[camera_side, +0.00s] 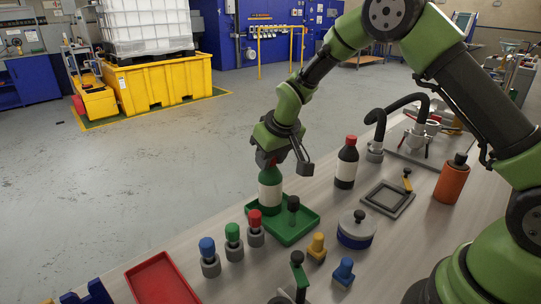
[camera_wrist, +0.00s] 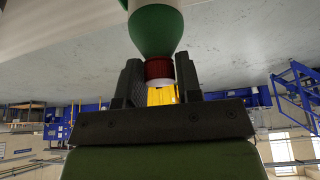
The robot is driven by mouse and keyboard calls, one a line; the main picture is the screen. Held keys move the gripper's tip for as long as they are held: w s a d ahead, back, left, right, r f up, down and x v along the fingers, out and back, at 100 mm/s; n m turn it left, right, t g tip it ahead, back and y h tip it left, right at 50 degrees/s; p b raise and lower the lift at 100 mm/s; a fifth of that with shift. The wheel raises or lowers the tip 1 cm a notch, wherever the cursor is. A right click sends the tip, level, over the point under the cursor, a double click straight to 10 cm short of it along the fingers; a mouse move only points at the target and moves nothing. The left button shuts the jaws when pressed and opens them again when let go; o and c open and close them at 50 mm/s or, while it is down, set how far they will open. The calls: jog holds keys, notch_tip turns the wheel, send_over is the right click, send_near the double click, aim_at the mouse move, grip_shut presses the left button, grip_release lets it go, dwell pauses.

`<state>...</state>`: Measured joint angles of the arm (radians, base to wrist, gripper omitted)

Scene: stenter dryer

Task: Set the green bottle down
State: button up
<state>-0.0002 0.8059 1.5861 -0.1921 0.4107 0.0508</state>
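The green bottle (camera_side: 270,188) has a white label and a red cap. It is upright over the back left part of the green tray (camera_side: 296,232). I cannot tell whether its base touches the tray. My gripper (camera_side: 274,158) is above it, with its fingers around the cap.
A black-topped item (camera_side: 293,204) is at the tray. Red, green and blue-topped pieces (camera_side: 233,236) stand left of it. A dark bottle (camera_side: 347,163), a round lidded pot (camera_side: 356,229) and a square frame (camera_side: 388,199) are to the right. A red tray (camera_side: 160,280) is front left.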

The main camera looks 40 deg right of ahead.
jog(key=o, duration=0.3)
jog(key=s+a+r+m+t+y, duration=0.1)
jog(key=s+r+m, duration=0.1)
jog(key=s+r, duration=1.5)
jog(key=s+a+r+m+t+y, duration=0.1)
jog(key=s+a, duration=0.1)
jog(key=s, duration=0.9)
jog(key=shift+r+t, duration=0.25)
jog(key=shift+t, duration=0.05)
jog(key=shift+a, duration=0.1)
